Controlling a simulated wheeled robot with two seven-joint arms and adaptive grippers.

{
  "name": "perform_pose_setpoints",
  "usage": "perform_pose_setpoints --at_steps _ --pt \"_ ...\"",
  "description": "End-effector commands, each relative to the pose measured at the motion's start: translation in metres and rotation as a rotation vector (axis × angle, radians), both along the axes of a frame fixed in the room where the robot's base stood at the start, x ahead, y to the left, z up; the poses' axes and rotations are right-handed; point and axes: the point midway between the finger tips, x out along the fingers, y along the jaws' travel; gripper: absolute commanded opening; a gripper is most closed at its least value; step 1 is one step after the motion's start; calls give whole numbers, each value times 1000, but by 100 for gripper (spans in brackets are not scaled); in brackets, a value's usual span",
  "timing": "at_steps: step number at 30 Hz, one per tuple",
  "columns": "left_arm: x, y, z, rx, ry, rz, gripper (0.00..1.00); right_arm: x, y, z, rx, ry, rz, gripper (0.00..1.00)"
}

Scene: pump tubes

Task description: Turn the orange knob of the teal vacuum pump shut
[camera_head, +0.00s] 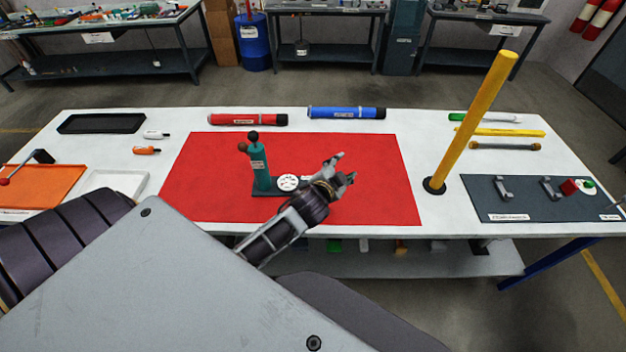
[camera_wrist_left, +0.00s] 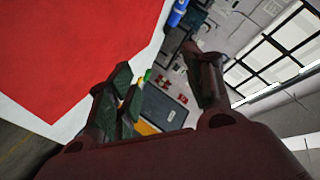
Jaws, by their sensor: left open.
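The teal vacuum pump (camera_head: 261,168) stands upright on a dark base on the red mat (camera_head: 370,185). A white round dial (camera_head: 288,183) sits on the base to its right. A brownish-red round knob (camera_head: 242,147) sticks out at the pump's upper left, beside a black top piece (camera_head: 253,135); no clearly orange knob can be made out. My left gripper (camera_head: 343,167) is open and empty, right of the pump and apart from it, pointing up and right. The left wrist view shows its spread fingers (camera_wrist_left: 165,97), with no pump between them. My right gripper is out of view.
A tall yellow post (camera_head: 470,125) stands right of the mat. Red (camera_head: 245,120) and blue (camera_head: 345,113) tubes lie behind it. A dark panel (camera_head: 530,208) with clips is at right; an orange tray (camera_head: 45,185) and white tray (camera_head: 112,185) are at left. The mat's right part is clear.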

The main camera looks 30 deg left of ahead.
Motion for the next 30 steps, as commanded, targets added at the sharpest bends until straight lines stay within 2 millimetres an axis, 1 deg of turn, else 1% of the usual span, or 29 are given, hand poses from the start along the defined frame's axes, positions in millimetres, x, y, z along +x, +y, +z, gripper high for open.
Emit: perform_pose_setpoints --at_steps 1,3,6,9,15,18,22,26,30 --pt "9 -3 13 37 -52 -29 51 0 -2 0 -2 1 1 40" --pt "20 -10 32 88 -126 -72 51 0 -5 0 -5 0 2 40" --pt "33 -20 57 163 -227 -136 51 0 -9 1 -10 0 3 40" --pt "42 -33 81 241 -326 -204 51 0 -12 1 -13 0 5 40" --pt "52 -64 123 404 -509 -350 51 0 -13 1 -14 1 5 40" --pt "53 -82 139 488 -592 -430 51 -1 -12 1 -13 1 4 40" --pt "52 -105 156 599 -695 -537 51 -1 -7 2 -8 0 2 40" --pt "47 -127 165 714 -785 -652 51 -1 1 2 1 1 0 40" --pt "40 -149 168 841 -869 -781 51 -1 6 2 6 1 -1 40"
